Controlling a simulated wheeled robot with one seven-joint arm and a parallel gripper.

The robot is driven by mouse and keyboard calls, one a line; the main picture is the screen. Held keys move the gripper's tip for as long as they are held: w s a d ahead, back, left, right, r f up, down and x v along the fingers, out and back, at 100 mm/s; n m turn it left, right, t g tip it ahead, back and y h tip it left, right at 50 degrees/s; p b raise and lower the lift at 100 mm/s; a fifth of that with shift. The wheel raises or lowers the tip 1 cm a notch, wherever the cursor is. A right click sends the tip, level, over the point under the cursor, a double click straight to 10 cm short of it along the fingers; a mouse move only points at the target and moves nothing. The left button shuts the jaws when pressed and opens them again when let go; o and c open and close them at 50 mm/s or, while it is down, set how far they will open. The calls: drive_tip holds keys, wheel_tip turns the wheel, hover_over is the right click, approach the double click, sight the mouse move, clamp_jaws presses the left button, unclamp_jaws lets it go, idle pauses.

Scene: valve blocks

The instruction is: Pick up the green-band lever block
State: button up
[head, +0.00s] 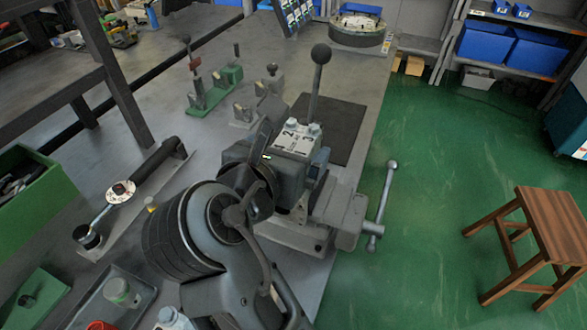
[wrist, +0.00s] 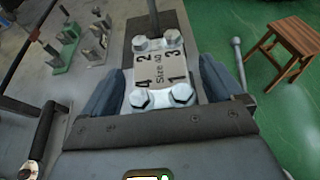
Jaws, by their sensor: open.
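A lever block (head: 292,150) stands at the vise, with a pale numbered top plate, bolt heads and an upright rod ending in a dark ball. In the wrist view its plate (wrist: 158,72) reads "Size 40" with numbers 4, 2, 1, 3. I cannot make out a green band on it. My gripper (head: 262,150) is at the block's near left side, partly hiding it. In the wrist view my open gripper (wrist: 158,88) faces the plate, with blue-grey parts on both sides of it. Whether the fingers touch the block is unclear.
The vise (head: 335,215) has a long handle (head: 383,200) over the bench's right edge. A green lever fixture (head: 212,90) and a grey one (head: 260,100) stand behind on the bench. A dark mat (head: 345,125) lies beyond. A wooden stool (head: 545,225) stands on the green floor.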

clamp_jaws()
idle(0.8)
